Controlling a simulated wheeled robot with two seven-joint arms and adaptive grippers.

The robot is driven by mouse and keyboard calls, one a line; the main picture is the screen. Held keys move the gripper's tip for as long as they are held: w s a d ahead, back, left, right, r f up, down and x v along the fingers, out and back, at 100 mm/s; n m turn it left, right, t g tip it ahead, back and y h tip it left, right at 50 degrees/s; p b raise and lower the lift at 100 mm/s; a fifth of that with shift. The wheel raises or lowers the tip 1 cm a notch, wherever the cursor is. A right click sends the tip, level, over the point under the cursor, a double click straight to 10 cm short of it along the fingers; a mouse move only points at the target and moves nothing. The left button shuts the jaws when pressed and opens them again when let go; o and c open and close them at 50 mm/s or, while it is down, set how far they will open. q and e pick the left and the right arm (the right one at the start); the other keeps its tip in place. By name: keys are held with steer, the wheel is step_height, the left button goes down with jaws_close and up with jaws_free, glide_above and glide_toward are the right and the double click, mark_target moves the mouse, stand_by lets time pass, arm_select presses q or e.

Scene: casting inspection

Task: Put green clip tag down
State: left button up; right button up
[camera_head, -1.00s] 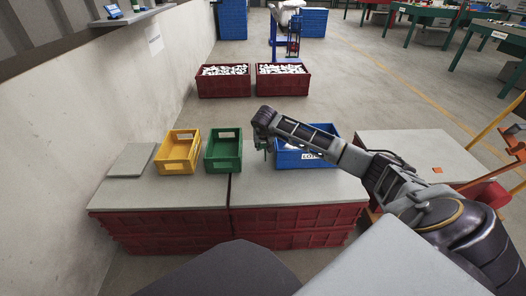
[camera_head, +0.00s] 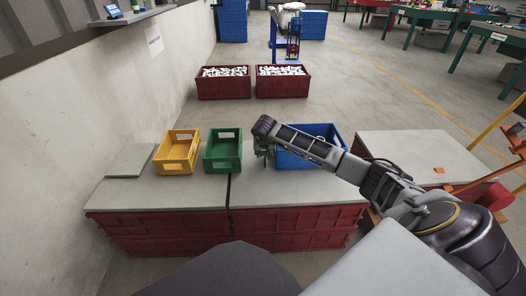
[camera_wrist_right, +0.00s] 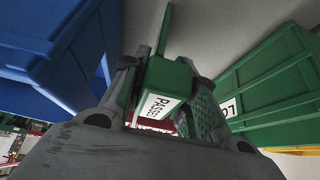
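The green clip tag (camera_wrist_right: 168,82) with a white label reading "PASSED" is between the fingers of my right gripper in the right wrist view (camera_wrist_right: 166,92). The gripper is shut on it. In the head view my right gripper (camera_head: 264,154) points down at the grey tabletop (camera_head: 290,190), in the gap between the green bin and the blue bin. The tag is too small to make out there, and I cannot tell whether it touches the tabletop. My left gripper is not in view.
The green bin (camera_head: 222,161) and yellow bin (camera_head: 175,161) stand left of my right gripper. The blue bin (camera_head: 297,160) stands to its right, partly behind my arm. A flat grey slab (camera_head: 130,160) lies at the far left. The tabletop's front strip is clear.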

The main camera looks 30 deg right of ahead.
steer(key=o, duration=0.4)
steer(key=shift+o, duration=0.2)
steer(key=shift+r, duration=0.1)
steer(key=shift+p+v, duration=0.4)
steer(key=shift+v, duration=0.35)
arm_select(q)
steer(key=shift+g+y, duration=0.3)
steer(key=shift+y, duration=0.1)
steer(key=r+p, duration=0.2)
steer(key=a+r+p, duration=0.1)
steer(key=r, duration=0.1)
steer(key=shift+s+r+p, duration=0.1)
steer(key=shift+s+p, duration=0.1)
steer(key=shift+p, duration=0.15)
arm_select(e)
steer(key=v, duration=1)
steer(key=shift+s+r, duration=0.15)
steer(key=shift+r, duration=0.15)
